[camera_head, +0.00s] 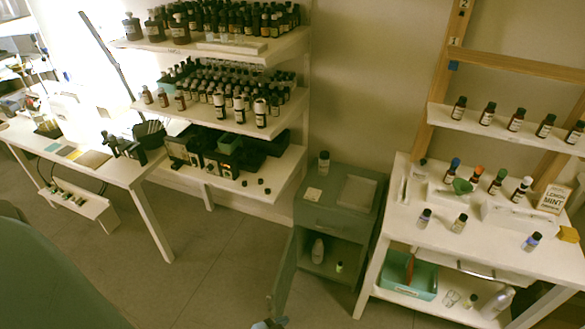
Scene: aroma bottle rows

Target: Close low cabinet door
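The low grey-green cabinet (354,225) stands between the wall shelves and the white table. Its door (285,272) is hinged on the left and stands wide open, swung out toward me. Inside are a pale bottle (318,251) and a small bottle with a green label (339,267). A small grey and blue tip, apparently of my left gripper (268,324), shows at the bottom edge, just below the door's lower end. Whether it touches the door or is open cannot be told. My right gripper is not in view.
A closed drawer (332,218) is above the opening. The white table (500,250) with bottles stands close at right. The floor (215,275) left of the door is clear.

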